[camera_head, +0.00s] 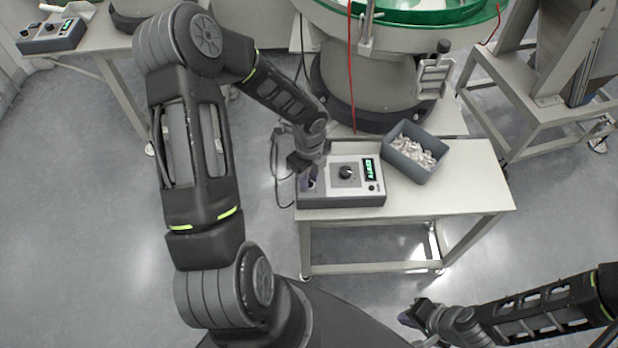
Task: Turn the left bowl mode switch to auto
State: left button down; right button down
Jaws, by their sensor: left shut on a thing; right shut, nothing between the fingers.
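A grey control box (340,199) stands on the left part of the pale table in the middle. Its panel has a round black dial (346,172), a green lit display (369,168) and small buttons at the right. My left gripper (308,182) points down over the left end of this panel. It is shut on the mode switch there, which the fingers hide, so its setting cannot be read. My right gripper (411,314) is shut and empty at the lower right, well away from the box.
A grey bin (404,165) of pale parts stands right of the box. The front right of the table (460,198) is clear. Behind stands a green-rimmed bowl feeder (410,38) with a red cable (350,80). Another control box (52,36) is at the far upper left.

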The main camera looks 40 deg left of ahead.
pick_arm(q)
jog(key=n+b, duration=0.2)
jog(key=n, duration=0.1)
jog(key=shift+f, duration=0.15)
jog(key=n+b, duration=0.3)
jog(key=n, duration=0.3)
jog(key=n+b, duration=0.2)
jog(key=n, duration=0.2)
jog(key=shift+b, duration=0.4)
jog(key=shift+n+b, duration=0.55)
jog(key=shift+n, duration=0.95)
jog(key=c, duration=1.2)
grip_release()
jog(key=shift+o, duration=0.2)
jog(key=shift+r, duration=0.2)
